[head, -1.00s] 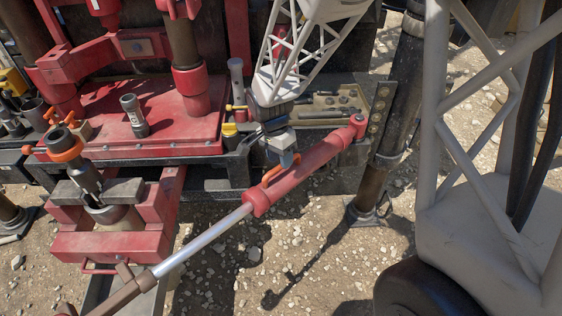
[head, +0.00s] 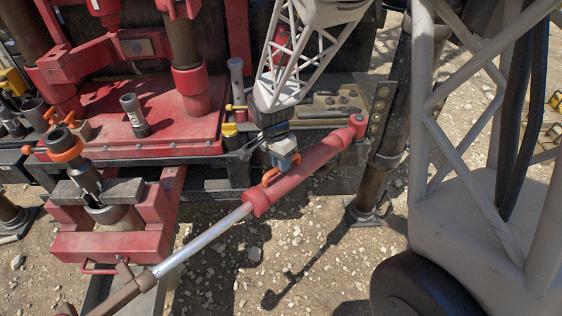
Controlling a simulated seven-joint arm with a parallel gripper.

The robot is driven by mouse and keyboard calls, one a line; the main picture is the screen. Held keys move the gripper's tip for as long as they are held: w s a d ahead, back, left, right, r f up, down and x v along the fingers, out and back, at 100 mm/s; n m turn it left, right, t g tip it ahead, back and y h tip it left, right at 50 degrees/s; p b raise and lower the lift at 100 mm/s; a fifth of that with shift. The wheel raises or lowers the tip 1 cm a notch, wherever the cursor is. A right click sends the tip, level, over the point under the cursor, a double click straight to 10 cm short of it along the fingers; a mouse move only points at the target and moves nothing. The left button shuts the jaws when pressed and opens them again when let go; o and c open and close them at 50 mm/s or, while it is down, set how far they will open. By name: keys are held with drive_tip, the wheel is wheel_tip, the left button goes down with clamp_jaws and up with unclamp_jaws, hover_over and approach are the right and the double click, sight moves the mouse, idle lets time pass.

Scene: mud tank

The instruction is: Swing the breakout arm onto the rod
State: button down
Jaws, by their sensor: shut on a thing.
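The breakout arm is a red cylinder (head: 308,166) with a bright metal shaft (head: 205,238). It pivots on a red end joint (head: 357,122) at the right and runs down to the lower left, ending in a brown part (head: 132,290). My gripper (head: 280,166) is shut on the orange handle (head: 269,179) on top of the cylinder; its fingertips are partly hidden. The rod (head: 86,174) is a dark upright pipe with an orange collar, tilted slightly, in a red clamp block (head: 105,245) at the left. The arm's brown end is in front of and below the rod, apart from it.
A red deck (head: 160,110) with a grey cylinder (head: 134,115) standing on it lies behind. A tool tray (head: 335,105) is at the back right. Open gravel (head: 310,245) lies in front.

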drive_tip(key=w+a+m, duration=0.2)
drive_tip(key=w+a, duration=0.2)
drive_tip(key=w, duration=0.4)
drive_tip(key=w+a+m, duration=0.2)
drive_tip(key=w+a, duration=0.3)
drive_tip(key=w, duration=0.2)
drive_tip(key=shift+w+r+m+y, duration=0.15)
drive_tip(key=shift+w+m+y, duration=0.2)
drive_tip(key=shift+m+y, duration=0.05)
drive_tip(key=c, duration=1.3)
unclamp_jaws()
drive_tip(key=shift+a, duration=0.1)
drive_tip(key=shift+o, duration=1)
